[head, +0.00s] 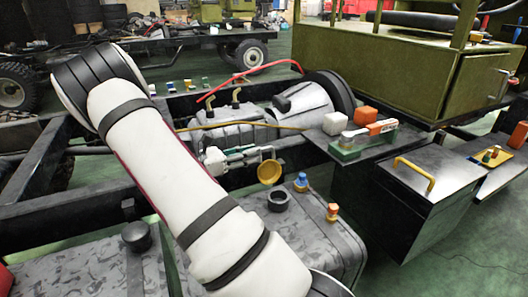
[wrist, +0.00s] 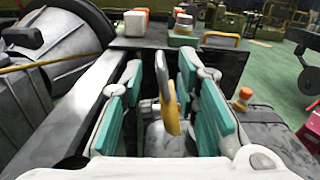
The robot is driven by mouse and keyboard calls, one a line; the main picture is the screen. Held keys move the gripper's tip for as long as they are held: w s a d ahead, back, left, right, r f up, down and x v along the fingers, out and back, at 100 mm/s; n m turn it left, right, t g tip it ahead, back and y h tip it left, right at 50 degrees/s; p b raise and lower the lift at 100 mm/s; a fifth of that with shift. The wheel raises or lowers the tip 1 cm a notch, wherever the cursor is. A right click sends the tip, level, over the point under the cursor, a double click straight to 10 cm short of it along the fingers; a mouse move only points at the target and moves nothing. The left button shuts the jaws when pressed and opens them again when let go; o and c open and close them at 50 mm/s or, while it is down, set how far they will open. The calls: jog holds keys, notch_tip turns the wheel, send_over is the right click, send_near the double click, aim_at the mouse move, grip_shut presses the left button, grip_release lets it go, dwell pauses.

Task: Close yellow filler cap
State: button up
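The yellow filler cap (head: 270,172) stands raised and tilted beside the dark round filler neck (head: 278,200) on the grey tank (head: 318,240) in the head view. My gripper (head: 232,156) is just left of the cap, at about its height. In the wrist view, the cap (wrist: 172,106) appears nearly edge-on between the teal-padded fingers of my gripper (wrist: 158,80). The fingers are spread, with the cap nearer the right one. I cannot tell whether that finger touches it. The filler neck is not clearly visible in the wrist view.
A blue-capped item (head: 301,183) and an orange-capped bottle (head: 332,212) stand on the tank near the neck. Another black round fitting (head: 137,236) is to the left. A black box (head: 425,190) with a yellow handle stands at right. Chassis rails lie behind.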

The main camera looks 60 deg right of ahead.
aim_at(265, 148)
jog(key=shift+b+x, duration=0.45)
jog(key=shift+x, duration=2.2)
grip_shut()
